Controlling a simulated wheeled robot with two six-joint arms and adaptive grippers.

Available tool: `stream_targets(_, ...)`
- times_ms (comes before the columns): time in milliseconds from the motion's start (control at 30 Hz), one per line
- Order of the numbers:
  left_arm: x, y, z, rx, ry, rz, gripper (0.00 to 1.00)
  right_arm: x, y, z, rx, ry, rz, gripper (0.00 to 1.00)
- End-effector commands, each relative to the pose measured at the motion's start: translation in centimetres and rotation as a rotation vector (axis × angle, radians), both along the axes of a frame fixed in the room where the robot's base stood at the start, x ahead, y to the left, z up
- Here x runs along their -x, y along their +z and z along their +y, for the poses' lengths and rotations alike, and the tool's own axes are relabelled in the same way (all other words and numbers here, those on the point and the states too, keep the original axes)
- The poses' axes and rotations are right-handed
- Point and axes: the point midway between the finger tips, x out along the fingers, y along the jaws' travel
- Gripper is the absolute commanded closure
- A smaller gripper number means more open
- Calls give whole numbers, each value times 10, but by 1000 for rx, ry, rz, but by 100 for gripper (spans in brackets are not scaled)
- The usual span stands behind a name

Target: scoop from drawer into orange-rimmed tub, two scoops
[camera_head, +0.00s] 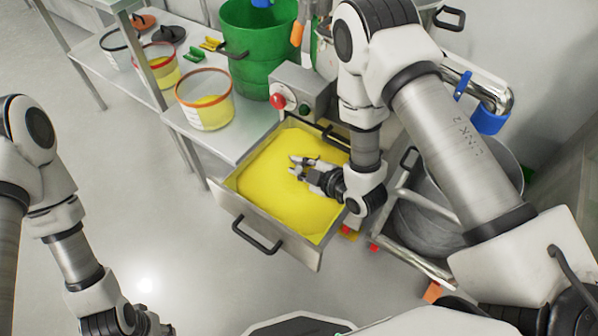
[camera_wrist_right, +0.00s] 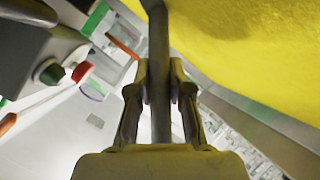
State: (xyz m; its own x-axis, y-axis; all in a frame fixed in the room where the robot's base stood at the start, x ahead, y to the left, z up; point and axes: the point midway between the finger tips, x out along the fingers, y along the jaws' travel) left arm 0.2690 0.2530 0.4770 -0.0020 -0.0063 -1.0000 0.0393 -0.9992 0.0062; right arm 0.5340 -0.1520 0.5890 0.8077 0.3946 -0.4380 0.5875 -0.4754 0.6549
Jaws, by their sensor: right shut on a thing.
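The drawer (camera_head: 233,204) is pulled out and filled with yellow powder (camera_head: 275,180). My right gripper (camera_head: 303,170) is over the powder. In the right wrist view my gripper (camera_wrist_right: 160,85) is shut on a dark grey handle (camera_wrist_right: 160,50), seemingly the scoop's. The scoop's bowl is not visible in either view. The orange-rimmed tub (camera_head: 207,117) is clear-walled, stands on the bench left of the drawer and has some yellow powder inside. My left gripper (camera_head: 158,326) is at the bottom edge, partly cut off; its opening cannot be judged.
Two other clear tubs, one with a reddish rim (camera_head: 163,75) and one dark-rimmed (camera_head: 118,56), stand farther back on the bench (camera_head: 240,135). A green bin (camera_head: 262,60) and a control box with a red button (camera_head: 277,101) are behind the drawer. A metal bowl cart (camera_head: 440,235) stands right.

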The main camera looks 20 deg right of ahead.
Motion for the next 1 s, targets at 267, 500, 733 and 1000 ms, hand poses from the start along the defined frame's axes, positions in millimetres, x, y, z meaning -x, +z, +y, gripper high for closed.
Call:
stream_targets(267,0,25,0,0,0,-1,61,7,28,4,0,2,0,100)
stream_targets(500,0,33,0,0,0,-1,61,13,45,6,19,2,-45,100)
stream_targets(733,0,42,0,0,0,-1,61,18,63,9,39,2,-90,100)
stream_targets(1000,0,38,0,0,0,0,61,28,78,13,86,3,-194,100)
